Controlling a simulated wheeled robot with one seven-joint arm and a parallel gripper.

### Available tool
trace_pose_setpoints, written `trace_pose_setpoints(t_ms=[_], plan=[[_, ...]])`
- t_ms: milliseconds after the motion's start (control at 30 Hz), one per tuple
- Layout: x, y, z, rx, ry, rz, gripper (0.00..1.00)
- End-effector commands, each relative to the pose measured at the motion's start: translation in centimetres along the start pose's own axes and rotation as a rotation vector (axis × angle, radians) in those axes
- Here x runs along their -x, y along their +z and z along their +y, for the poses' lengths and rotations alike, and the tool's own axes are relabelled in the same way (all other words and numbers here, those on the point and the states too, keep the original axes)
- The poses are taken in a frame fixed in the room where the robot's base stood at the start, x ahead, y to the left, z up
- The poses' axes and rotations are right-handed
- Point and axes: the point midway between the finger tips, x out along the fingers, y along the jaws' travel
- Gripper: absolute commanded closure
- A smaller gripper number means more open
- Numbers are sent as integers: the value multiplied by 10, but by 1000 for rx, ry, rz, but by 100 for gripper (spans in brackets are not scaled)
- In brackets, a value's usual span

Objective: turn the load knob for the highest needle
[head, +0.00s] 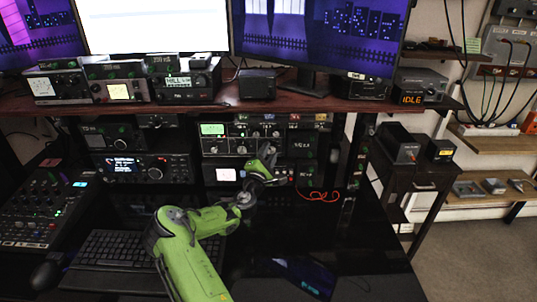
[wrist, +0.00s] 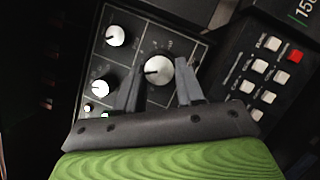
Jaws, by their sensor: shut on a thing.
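A large silver knob (wrist: 159,70) sits on a dark panel in the wrist view, with a dark pointer mark toward the left. My gripper (wrist: 158,77) is shut on this knob, one finger on each side. Its label is too small to read, so I cannot confirm it is the load knob. In the head view my gripper (head: 267,160) reaches the radio rack (head: 240,146) and hides the knob. A lit green meter (head: 212,129) and a lit white meter (head: 226,175) show on the rack; I cannot make out their needles.
Smaller silver knobs (wrist: 116,36) are left of the held knob. White buttons and a red button (wrist: 295,57) are on a panel to the right. In the head view, a keyboard (head: 115,255) and a mixer (head: 42,210) lie left of my arm. A red cable (head: 318,196) hangs right of the gripper.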

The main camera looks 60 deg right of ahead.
Motion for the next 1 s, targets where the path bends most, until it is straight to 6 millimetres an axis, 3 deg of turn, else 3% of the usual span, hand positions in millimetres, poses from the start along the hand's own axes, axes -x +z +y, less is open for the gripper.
trace_pose_setpoints(t_ms=[600, 1000], plan=[[0, 2, 5, -386, -163, -1, 93], [0, 2, 5, -534, -225, -1, 93]])
